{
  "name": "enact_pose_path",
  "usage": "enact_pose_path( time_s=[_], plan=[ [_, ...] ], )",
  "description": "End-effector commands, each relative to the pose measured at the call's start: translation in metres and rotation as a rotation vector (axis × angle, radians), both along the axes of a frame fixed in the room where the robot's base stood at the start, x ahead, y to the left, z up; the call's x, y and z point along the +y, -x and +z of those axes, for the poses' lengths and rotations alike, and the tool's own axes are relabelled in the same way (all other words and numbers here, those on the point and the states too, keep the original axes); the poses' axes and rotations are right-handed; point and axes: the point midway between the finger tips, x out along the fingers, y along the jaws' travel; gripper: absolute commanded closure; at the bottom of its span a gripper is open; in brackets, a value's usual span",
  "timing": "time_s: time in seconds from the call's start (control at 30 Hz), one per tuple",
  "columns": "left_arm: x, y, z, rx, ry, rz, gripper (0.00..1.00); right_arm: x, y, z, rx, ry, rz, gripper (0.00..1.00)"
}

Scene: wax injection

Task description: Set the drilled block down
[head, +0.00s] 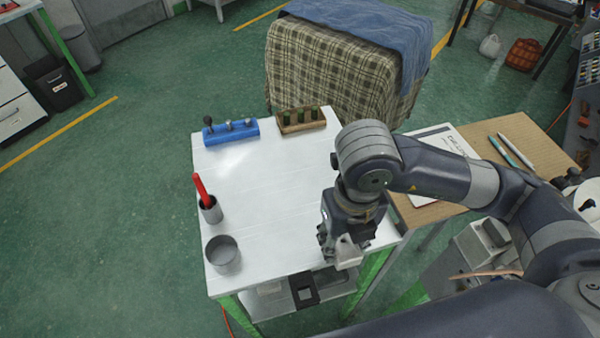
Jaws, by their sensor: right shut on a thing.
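My right gripper (343,250) points down over the front right corner of the white table (270,190). It is shut on a small pale grey piece, the drilled block (349,250), which shows at the fingertips near the table's front edge. The gripper partly hides the block, and its holes cannot be made out. Whether the block touches the table top cannot be told. My left gripper is not in view.
A blue rack (231,132) and a wooden rack (301,121) with green pieces stand at the table's back. A cup with a red-handled tool (210,210) and a grey pot (223,255) stand at left. The middle is clear. A wooden desk (460,200) adjoins at right.

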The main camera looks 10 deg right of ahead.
Motion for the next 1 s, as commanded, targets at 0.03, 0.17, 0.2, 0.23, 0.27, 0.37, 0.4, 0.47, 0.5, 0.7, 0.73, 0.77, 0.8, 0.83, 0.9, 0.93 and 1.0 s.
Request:
enact_pose_path(
  time_s=[0.03, 0.17, 0.2, 0.23, 0.27, 0.37, 0.4, 0.47, 0.5, 0.7, 0.73, 0.77, 0.8, 0.83, 0.9, 0.93, 1.0],
  plan=[
    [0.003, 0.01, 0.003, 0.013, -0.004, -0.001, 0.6, 0.001, -0.011, 0.001, 0.003, -0.001, -0.006, 0.95],
    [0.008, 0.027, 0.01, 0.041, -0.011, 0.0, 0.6, 0.004, -0.044, -0.001, 0.002, 0.0, -0.007, 0.95],
    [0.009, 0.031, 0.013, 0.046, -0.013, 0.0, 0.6, 0.005, -0.054, -0.001, 0.003, 0.0, -0.006, 0.95],
    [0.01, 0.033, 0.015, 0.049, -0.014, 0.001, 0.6, 0.006, -0.061, -0.001, 0.002, 0.0, -0.005, 0.95],
    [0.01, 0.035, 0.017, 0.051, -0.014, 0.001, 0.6, 0.006, -0.069, -0.002, 0.0, 0.0, -0.006, 0.95],
    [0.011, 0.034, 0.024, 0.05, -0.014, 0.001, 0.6, 0.009, -0.092, -0.004, 0.0, -0.001, -0.005, 0.95],
    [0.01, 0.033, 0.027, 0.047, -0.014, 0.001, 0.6, 0.01, -0.1, -0.005, 0.001, 0.0, -0.005, 0.95],
    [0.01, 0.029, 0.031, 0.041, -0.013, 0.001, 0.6, 0.011, -0.113, -0.006, 0.001, -0.001, -0.004, 0.95],
    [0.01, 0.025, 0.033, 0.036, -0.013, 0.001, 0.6, 0.012, -0.12, -0.007, 0.0, 0.0, -0.003, 0.95],
    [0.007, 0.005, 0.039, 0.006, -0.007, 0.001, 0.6, 0.014, -0.142, -0.012, 0.0, 0.0, -0.001, 0.95],
    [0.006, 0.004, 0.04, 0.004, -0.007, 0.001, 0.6, 0.014, -0.143, -0.012, 0.0, 0.0, -0.001, 0.95],
    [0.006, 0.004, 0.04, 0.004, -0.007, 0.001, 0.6, 0.014, -0.144, -0.013, 0.001, 0.0, -0.001, 0.95],
    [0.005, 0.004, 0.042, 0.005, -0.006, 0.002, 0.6, 0.014, -0.144, -0.016, 0.003, 0.0, -0.001, 0.95],
    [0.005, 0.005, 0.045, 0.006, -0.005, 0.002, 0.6, 0.014, -0.143, -0.019, 0.004, 0.0, 0.0, 0.95],
    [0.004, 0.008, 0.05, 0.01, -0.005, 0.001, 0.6, 0.014, -0.142, -0.029, 0.006, 0.001, -0.001, 0.95],
    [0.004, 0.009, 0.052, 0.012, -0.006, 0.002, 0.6, 0.014, -0.143, -0.033, 0.004, 0.0, -0.002, 0.95],
    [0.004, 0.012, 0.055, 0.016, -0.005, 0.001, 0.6, 0.014, -0.143, -0.041, 0.004, 0.0, -0.001, 0.95]
  ],
)
